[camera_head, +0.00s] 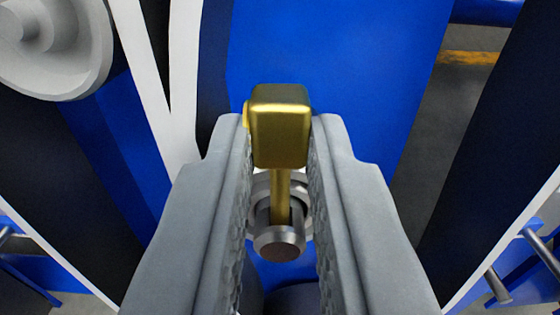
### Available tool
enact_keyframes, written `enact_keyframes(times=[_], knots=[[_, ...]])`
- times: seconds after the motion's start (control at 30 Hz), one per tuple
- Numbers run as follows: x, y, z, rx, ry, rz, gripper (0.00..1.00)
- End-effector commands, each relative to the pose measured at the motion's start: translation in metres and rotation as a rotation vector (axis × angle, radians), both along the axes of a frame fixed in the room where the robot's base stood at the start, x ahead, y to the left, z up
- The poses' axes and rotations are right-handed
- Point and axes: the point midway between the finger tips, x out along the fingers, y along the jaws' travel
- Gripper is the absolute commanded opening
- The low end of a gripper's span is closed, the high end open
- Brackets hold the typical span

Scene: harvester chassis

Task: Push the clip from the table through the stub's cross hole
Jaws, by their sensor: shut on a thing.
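My gripper (282,135) is shut on the gold clip, with one grey jaw on each side of it. The clip (281,112) shows a blocky, shiny head between the fingertips. Its thin pin runs from the head down toward the stub. The stub (279,243) is a short grey metal cylinder with a bevelled end, between the jaws and below the clip's head. The pin's lower end meets the stub's near side in the picture. The cross hole is not clearly seen, and I cannot tell whether the pin tip is inside it.
A grey ring or collar (303,196) sits around the stub's base. A blue panel (340,60) lies behind. A pale round wheel-like part (55,45) is at upper left. Dark and white beams run along both sides, and metal rods (497,285) stick out at lower right.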

Motion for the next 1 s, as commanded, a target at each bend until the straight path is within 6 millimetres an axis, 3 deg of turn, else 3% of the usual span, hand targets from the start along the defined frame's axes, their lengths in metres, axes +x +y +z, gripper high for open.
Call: enact_keyframes(times=[0.87, 0.9, 1.0], knots=[[-0.016, 0.0, -0.028, 0.0, 0.001, 0.0, 0.0], [-0.016, 0.0, -0.027, 0.0, 0.001, 0.0, 0.21], [-0.016, 0.0, -0.027, 0.0, 0.0, 0.0, 0.41]])
